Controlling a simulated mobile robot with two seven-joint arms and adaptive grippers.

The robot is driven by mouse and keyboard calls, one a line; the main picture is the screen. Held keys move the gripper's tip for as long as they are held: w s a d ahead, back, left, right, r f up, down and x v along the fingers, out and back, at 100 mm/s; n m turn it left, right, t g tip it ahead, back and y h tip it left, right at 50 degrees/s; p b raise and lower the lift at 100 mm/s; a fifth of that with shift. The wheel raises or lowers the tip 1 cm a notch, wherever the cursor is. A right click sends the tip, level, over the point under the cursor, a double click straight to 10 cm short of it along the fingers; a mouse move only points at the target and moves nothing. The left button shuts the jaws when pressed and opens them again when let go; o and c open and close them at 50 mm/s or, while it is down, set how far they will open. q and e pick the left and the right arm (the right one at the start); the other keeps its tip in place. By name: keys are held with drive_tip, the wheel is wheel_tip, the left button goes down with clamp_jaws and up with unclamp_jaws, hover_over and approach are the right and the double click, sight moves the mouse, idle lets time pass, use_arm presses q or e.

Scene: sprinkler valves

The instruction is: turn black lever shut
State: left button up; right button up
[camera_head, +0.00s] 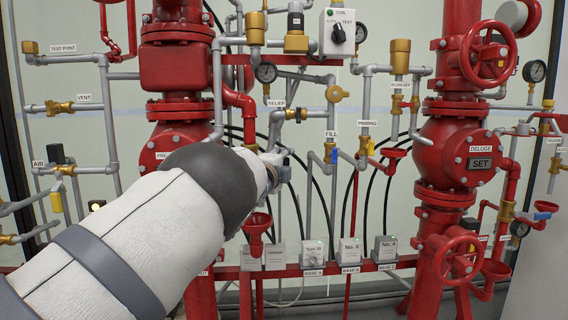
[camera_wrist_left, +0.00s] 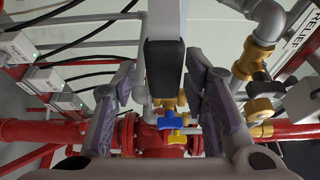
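A lever with a grey shank and black grip (camera_wrist_left: 165,66) shows in the left wrist view, coming down from the top edge between my left gripper's fingers. My left gripper (camera_wrist_left: 160,98) is open, with one finger on each side of the black grip. Gaps show between the grip and the finger pads. In the head view my left gripper (camera_head: 275,160) is below the RELIEF label, small and partly covered by my own forearm. The lever cannot be made out clearly there. My right gripper is in neither view.
A blue-handled valve (camera_head: 334,155) and a yellow-handled valve (camera_head: 369,146) are to the right. A brass relief valve (camera_wrist_left: 258,105) is close to the right finger. A red funnel (camera_head: 257,226) stands below the wrist, above several grey boxes (camera_head: 313,254). Pipes crowd the area.

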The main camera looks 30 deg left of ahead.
use_arm(q)
drive_tip(key=s+d, duration=0.2)
drive_tip(key=s, duration=1)
